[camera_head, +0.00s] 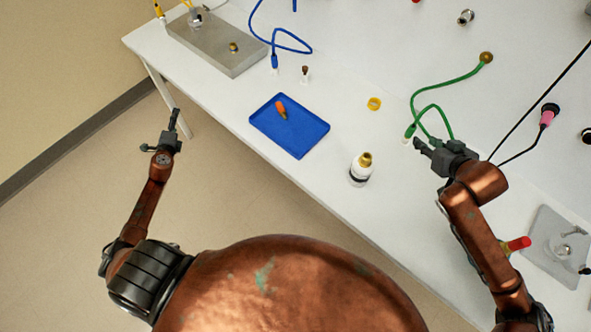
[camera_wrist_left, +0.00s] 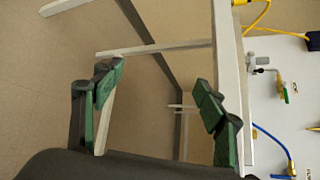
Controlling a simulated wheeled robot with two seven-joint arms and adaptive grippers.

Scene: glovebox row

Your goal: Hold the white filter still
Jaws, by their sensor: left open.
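The white filter (camera_head: 360,172) stands upright on the white bench near its front edge. It has a brass fitting on top and a dark band low on its body. My left gripper (camera_head: 160,130) is open and empty, out over the floor in front of the bench, well left of the filter. Its spread green-padded fingers show in the left wrist view (camera_wrist_left: 158,78), with nothing between them. My right gripper (camera_head: 425,147) is over the bench, right of the filter and apart from it, beside the green cable's end. Its opening is unclear.
A blue tray (camera_head: 311,148) with an orange-and-dark item (camera_head: 281,110) lies left of the filter. A metal plate (camera_head: 236,62) is far left.

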